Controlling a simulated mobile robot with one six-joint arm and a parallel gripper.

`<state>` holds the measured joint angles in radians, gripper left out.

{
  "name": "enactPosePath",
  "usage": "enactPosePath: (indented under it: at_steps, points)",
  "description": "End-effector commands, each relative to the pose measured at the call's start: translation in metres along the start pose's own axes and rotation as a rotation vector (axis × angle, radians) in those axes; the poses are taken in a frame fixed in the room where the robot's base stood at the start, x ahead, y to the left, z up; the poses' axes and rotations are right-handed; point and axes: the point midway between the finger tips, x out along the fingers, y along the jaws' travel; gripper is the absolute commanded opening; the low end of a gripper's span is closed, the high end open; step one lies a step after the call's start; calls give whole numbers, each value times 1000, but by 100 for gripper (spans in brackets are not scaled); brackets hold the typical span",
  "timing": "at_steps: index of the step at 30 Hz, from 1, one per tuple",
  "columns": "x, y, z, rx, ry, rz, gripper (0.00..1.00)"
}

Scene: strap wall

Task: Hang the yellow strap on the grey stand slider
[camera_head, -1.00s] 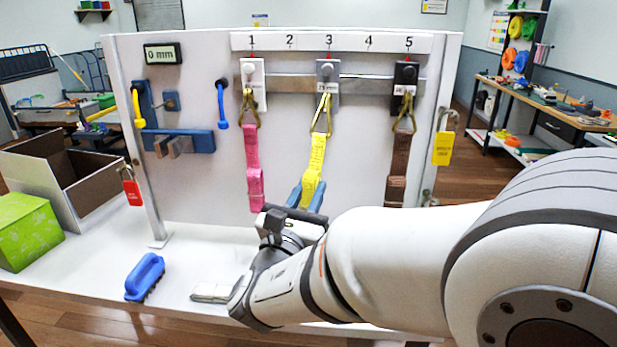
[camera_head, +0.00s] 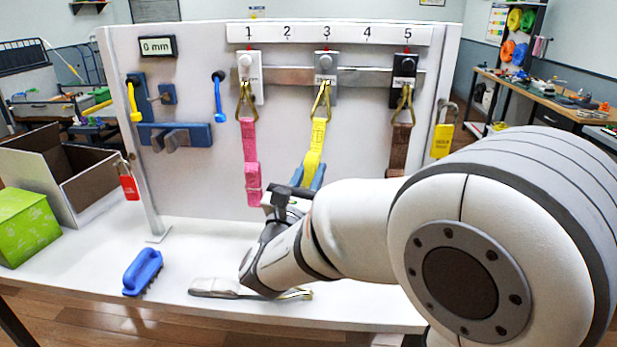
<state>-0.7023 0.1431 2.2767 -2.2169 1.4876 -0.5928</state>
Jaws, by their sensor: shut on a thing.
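The yellow strap (camera_head: 316,140) stands upright in front of the white panel, below the number 3. Its brass triangular ring (camera_head: 321,100) is at the lower part of the grey slider (camera_head: 326,68); I cannot tell whether the ring is over the slider's peg or just in front of it. My gripper (camera_head: 308,175) has its blue fingers on either side of the strap's lower end and is shut on it. My arm comes in from the right and hides what lies below and behind the gripper.
A pink strap (camera_head: 250,160) hangs at the white slider (camera_head: 249,80), and a brown strap (camera_head: 400,140) at the black slider (camera_head: 404,70), close on both sides. A blue brush (camera_head: 143,272) and a grey-handled tool (camera_head: 215,288) lie on the table. An open box (camera_head: 85,185) stands left.

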Motion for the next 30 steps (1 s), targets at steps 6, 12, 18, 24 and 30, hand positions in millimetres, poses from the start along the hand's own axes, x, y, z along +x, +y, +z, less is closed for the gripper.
enactPosePath:
  at_steps: [6,12,18,24,30]
  points:
    - [12,4,-6,-1,0,0,0]
    - [23,7,-10,-1,0,0,0]
    - [33,10,-15,0,-1,1,0]
    - [38,13,-26,0,1,1,0]
    - [39,14,-31,1,-1,2,0]
